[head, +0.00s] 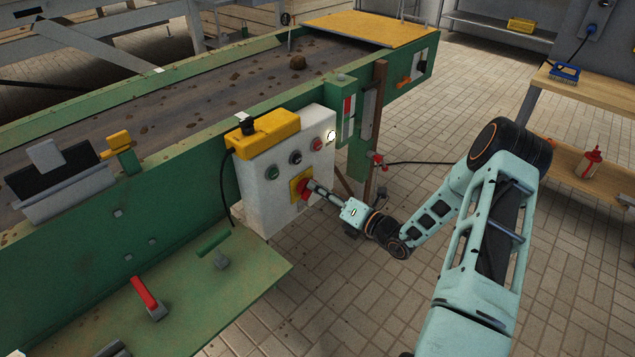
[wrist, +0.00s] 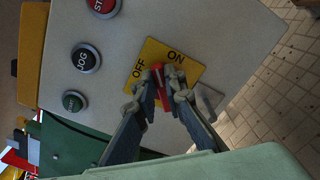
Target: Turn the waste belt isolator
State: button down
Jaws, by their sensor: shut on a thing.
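The isolator is a red handle (head: 305,191) on a yellow plate (head: 296,184), low on the front of a white control box (head: 268,183). In the wrist view the yellow plate (wrist: 183,66) reads OFF and ON, and the red handle (wrist: 158,75) lies between my fingers. My gripper (head: 309,186) reaches the box from the right and is shut on the handle; its fingertips also show in the wrist view (wrist: 158,87). The fingers hide part of the handle, and I cannot tell exactly which mark it points to.
Three buttons sit above the isolator, among them a black JOG button (wrist: 86,58) and a red STOP button (wrist: 104,5). A yellow cover (head: 262,132) tops the box. The green belt frame (head: 180,215) stands behind. Tiled floor (head: 340,290) is open below.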

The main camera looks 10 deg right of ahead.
jog(key=shift+w+d+f+m+p, duration=0.15)
jog(key=shift+m+p, duration=0.45)
jog(key=shift+m, duration=0.75)
jog(key=shift+s+a+f+m+p, duration=0.15)
jog(key=shift+m+p, duration=0.4)
jog(key=shift+m, duration=0.85)
jog(key=shift+w+d+f+m+p, duration=0.2)
jog(key=shift+m+p, duration=0.4)
jog(key=shift+m, duration=0.75)
jog(key=shift+s+f, duration=0.1)
jog(key=c, duration=2)
grip_release()
jog(key=v, duration=1.2)
